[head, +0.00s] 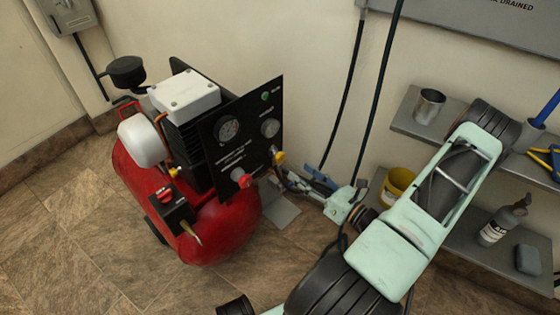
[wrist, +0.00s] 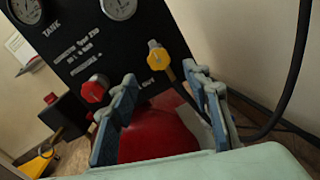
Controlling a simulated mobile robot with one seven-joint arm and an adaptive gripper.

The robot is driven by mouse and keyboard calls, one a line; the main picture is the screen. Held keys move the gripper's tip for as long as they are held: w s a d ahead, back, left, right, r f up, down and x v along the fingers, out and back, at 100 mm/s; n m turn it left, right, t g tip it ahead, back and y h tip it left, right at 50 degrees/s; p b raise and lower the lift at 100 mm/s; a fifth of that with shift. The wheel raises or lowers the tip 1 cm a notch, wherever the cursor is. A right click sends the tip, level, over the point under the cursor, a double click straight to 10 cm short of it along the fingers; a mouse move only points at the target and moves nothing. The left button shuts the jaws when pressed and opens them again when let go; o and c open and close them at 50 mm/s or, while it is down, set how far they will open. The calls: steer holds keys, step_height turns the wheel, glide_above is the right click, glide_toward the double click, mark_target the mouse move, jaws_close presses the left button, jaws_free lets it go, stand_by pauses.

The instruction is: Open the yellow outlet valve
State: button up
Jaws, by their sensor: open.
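The yellow outlet valve (wrist: 159,58) is a small yellow knob on the lower right of the black gauge panel (wrist: 105,50). It also shows in the head view (head: 279,157) at the panel's lower right corner. My gripper (wrist: 165,85) is open, with a blue-padded finger on each side. In the wrist view the knob lies between the directions of the two fingertips, slightly beyond them and nearer the right one. No contact shows. In the head view my gripper (head: 300,180) is just right of the panel, close to the knob.
A red knob (wrist: 95,90) sits left of the yellow one, near the left finger. The red compressor tank (head: 225,230) is below the panel. Dark hoses (head: 385,80) hang at the right.

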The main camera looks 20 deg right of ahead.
mark_target(282, 159)
steer(key=b+x, duration=0.1)
steer(key=x, duration=0.9)
steer(key=shift+b, duration=0.4)
steer(key=c, duration=1.2)
steer(key=shift+n, duration=0.3)
